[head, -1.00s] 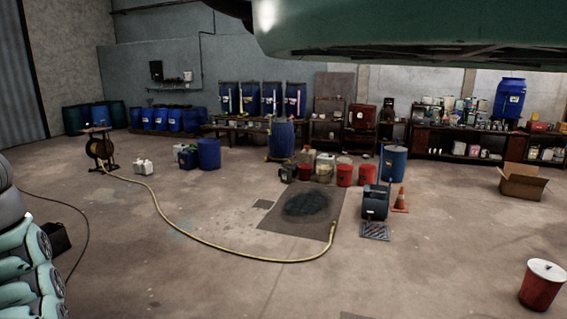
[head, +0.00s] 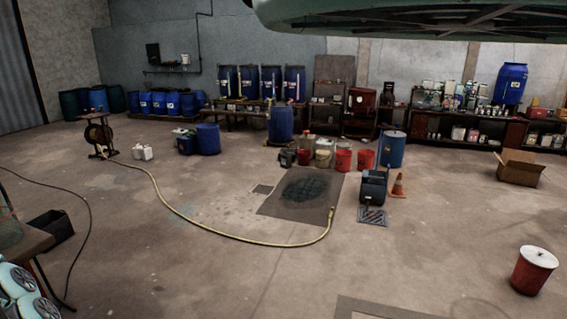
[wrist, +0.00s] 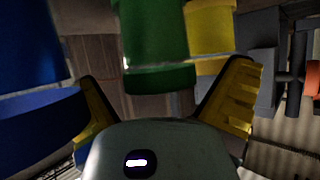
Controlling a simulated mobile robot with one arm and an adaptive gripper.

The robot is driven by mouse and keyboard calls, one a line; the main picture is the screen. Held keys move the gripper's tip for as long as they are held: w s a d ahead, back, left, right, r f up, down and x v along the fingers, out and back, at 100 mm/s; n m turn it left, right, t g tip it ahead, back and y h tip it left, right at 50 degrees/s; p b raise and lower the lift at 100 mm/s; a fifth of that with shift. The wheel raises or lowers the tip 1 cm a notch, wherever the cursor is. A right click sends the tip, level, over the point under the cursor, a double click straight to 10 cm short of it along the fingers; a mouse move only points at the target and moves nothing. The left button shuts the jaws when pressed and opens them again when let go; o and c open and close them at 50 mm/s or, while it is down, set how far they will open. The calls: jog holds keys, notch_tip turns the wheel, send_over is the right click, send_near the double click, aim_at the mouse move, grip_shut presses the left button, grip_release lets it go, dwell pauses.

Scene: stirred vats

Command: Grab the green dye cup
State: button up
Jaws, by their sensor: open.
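A green cup (wrist: 155,35), taken to be the green dye cup, shows in the wrist view at the top middle, with a wide rim at its lower end in the picture. My gripper (wrist: 163,72) is open, with one yellow finger on each side of the cup in the picture. The cup appears between or just beyond the fingertips; I cannot tell whether they touch it. A blue cup (wrist: 30,50) is at the left and a yellow cup (wrist: 212,28) is partly behind the green one at the right. None of these cups is clear in the head view.
A table edge (head: 22,243) shows at the far left of the head view. A yellow hose (head: 190,219) crosses the floor. A red bucket (head: 534,270) stands at the lower right, and an open cardboard box (head: 518,167) at the right. The middle floor is largely clear.

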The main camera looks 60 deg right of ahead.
jog(key=shift+c, duration=0.3)
jog(key=c, duration=1.3)
